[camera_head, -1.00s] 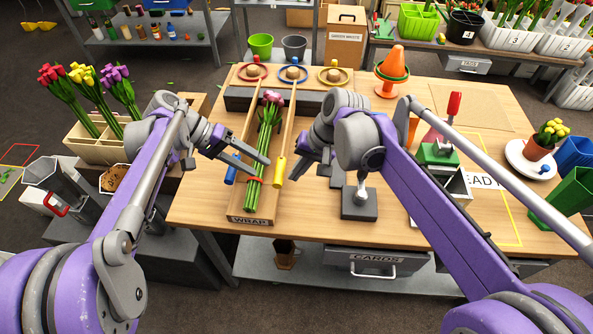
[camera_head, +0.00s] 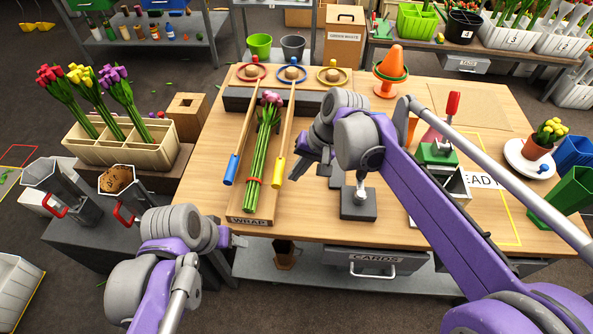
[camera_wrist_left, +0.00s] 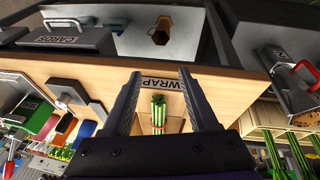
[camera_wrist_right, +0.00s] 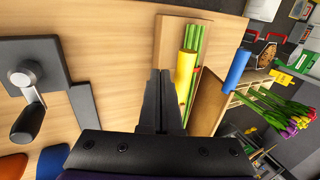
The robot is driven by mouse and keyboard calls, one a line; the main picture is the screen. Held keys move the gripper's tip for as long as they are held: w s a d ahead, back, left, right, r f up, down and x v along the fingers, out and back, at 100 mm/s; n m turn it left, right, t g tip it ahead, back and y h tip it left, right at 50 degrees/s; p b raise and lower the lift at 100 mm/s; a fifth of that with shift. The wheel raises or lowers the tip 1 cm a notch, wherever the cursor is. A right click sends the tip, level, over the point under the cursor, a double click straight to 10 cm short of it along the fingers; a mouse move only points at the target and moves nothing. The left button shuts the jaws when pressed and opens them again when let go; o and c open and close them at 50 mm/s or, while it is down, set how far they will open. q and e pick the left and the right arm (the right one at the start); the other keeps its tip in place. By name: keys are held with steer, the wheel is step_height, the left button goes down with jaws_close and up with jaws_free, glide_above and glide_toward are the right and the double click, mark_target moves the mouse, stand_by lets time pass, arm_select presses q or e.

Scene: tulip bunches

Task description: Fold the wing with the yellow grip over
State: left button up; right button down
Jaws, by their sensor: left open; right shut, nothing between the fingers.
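The yellow grip (camera_head: 279,170) is on the front end of a wooden wing rod (camera_head: 287,120) along the right side of the pink tulip bunch (camera_head: 266,140). The blue grip (camera_head: 232,168) ends the left wing rod. The bunch lies on the board marked WRAP (camera_head: 250,219), with a red band round its stems. My right gripper (camera_head: 296,176) is shut and empty, just right of the yellow grip. In the right wrist view the yellow grip (camera_wrist_right: 186,65) is beside its fingertips; contact is unclear. My left gripper (camera_wrist_left: 158,74) is open and empty at the table's front edge.
A grey stand with a lever (camera_head: 359,203) stands right of the board. An orange cone (camera_head: 394,62) is at the back. A cream crate of tulips (camera_head: 135,147) stands left of the table. The CARDS drawer (camera_head: 375,262) is below the front edge.

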mark_target(276, 173)
steer(key=a+h+p, duration=0.1)
steer(key=a, duration=0.1)
steer(key=a+r+h+p, duration=0.1)
steer(key=a, duration=0.1)
steer(key=shift+w+a+h, duration=0.15)
steer(key=shift+w+h, duration=0.05)
steer(key=shift+h, duration=0.2)
steer(key=shift+a, duration=0.25)
arm_select(q)
steer(key=shift+t+y, duration=0.9)
steer(key=s, duration=0.1)
steer(key=s+a, duration=0.2)
steer(key=shift+s+f, duration=0.3)
steer(key=shift+f, duration=0.1)
